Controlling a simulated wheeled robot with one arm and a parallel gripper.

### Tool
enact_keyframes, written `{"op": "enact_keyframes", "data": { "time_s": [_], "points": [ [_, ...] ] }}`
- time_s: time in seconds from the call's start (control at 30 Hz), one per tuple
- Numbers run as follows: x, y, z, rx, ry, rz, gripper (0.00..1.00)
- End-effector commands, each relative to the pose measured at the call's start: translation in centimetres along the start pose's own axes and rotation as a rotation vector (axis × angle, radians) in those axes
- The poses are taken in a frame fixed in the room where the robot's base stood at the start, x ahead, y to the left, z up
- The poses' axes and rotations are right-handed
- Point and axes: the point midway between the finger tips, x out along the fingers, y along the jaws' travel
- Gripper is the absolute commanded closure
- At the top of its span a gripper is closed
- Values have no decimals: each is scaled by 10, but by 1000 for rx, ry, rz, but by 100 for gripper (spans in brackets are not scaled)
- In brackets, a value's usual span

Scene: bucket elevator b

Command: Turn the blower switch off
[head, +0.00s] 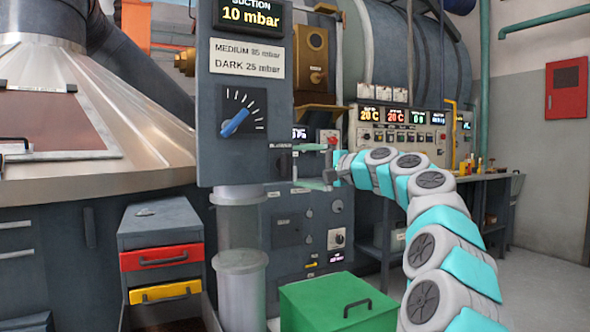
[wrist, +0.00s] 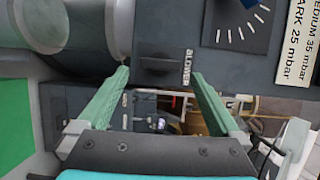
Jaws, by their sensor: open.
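The blower switch (wrist: 158,66) is a dark knob on the side of the grey control box, beside the white BLOWER label (wrist: 187,67). In the head view the dark switch (head: 284,163) sits under its label, low on the box's right side. My gripper (head: 299,169) is open at that side, its green fingers pointing left toward the switch. In the wrist view my gripper (wrist: 160,75) has one finger on each side of the switch, with nothing held. I cannot tell whether the fingers touch it or which position it marks.
The grey control box (head: 206,165) carries a blue dial (head: 235,123) and a SUCTION display (head: 250,17) reading 10 mbar. A clear cylinder (head: 240,285) hangs below it. A green box (head: 338,305) stands below my arm. A drawer unit (head: 160,235) is at left.

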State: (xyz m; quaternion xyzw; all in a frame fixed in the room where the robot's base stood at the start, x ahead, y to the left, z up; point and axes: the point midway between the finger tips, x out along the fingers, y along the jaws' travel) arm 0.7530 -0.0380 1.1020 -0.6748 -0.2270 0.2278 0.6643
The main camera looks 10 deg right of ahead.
Motion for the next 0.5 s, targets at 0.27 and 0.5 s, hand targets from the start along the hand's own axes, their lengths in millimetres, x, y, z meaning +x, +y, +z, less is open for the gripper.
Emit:
{"op": "enact_keyframes", "data": {
  "time_s": [0.27,0.5],
  "points": [
    [-35,1,1,-1,-2,0,0],
    [-40,1,1,-1,-1,2,0]
  ]
}}
